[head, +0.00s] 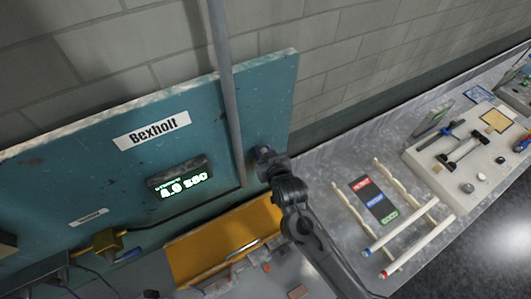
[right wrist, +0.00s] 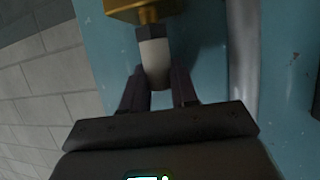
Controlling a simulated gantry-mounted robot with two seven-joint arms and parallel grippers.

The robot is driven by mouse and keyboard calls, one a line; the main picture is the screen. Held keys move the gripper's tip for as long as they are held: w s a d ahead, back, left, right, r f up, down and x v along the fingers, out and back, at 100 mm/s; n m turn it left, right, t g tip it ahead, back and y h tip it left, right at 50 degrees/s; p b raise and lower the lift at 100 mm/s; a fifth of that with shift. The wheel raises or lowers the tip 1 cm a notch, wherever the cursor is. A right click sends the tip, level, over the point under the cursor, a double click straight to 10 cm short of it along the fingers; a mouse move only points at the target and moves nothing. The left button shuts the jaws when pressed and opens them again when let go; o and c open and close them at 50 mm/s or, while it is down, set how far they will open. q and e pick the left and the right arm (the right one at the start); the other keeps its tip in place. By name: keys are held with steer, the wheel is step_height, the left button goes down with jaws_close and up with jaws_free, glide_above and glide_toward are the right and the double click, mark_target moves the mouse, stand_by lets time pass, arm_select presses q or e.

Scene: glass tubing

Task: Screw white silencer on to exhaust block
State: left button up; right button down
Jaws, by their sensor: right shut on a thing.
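The white silencer (right wrist: 155,62) is between the two dark fingers of my right gripper (right wrist: 159,88) in the right wrist view, and the gripper is shut on it. The silencer has a dark collar at its far end and lines up with a brass stub under the gold-coloured exhaust block (right wrist: 145,8). The collar meets the stub; I cannot tell how far any thread is engaged. In the head view my right gripper (head: 266,160) is at the right part of the teal panel, and it hides the silencer and block there. My left gripper is not in view.
The teal panel (head: 75,150) carries a lit display (head: 181,178) and a grey vertical pipe (head: 228,90) just left of my right gripper. A yellow tray (head: 200,252) lies below. Glass tubes (head: 400,226) on a rack and a pale tool board (head: 425,165) are at right.

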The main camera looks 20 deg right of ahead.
steer(key=shift+w+r+m+h+p, duration=0.1)
steer(key=shift+r+m+h+p, duration=0.1)
steer(key=shift+m+h+p, duration=0.65)
steer(key=c, duration=1)
jaws_free()
steer(key=shift+o, duration=0.9)
steer(key=shift+d, duration=0.1)
steer(key=shift+f, duration=0.1)
steer(key=shift+n, duration=0.25)
